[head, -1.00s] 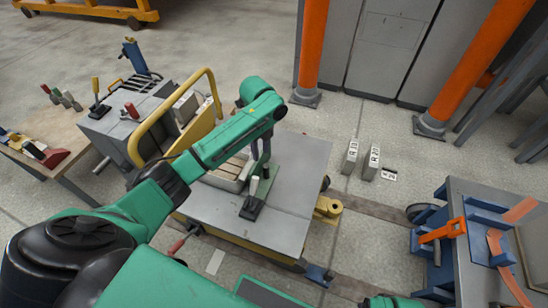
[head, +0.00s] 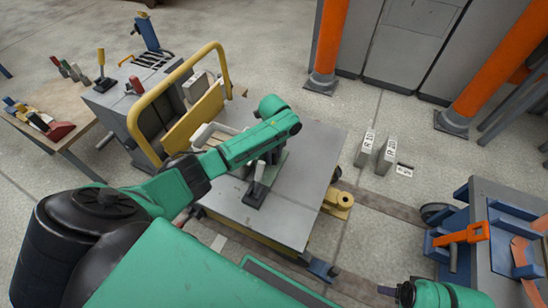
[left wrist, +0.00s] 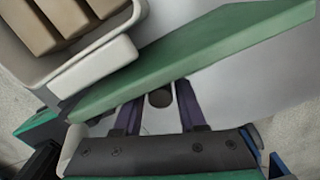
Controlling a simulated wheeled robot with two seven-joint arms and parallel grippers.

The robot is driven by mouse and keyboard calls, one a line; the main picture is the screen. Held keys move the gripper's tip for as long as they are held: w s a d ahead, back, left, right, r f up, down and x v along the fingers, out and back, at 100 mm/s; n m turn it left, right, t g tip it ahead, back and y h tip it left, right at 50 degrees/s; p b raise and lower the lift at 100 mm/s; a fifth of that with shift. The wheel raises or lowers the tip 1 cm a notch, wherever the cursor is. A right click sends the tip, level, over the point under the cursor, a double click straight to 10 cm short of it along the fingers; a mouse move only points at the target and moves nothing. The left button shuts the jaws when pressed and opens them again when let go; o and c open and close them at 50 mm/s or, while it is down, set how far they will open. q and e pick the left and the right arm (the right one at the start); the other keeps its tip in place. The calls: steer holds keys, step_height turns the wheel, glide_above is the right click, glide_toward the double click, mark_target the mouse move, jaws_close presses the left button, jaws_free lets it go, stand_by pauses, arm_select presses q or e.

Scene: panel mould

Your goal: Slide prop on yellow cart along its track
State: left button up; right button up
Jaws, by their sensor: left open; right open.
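My left gripper (head: 267,157) is low over the plate, partly hidden by my arm. In the left wrist view the open left gripper (left wrist: 158,112) has its dark fingers apart beside the green plate (left wrist: 190,55). A dark round post (left wrist: 160,97) shows between them; I cannot tell whether they touch it.
A pale tray (left wrist: 90,62) with brown blocks is close to the left gripper. A yellow rail (head: 170,85) and grey machine stand left of the cart. A blue-framed bench (head: 505,215) stands at far right.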

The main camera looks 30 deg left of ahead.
arm_select(q)
jaws_close()
stand_by(1.4)
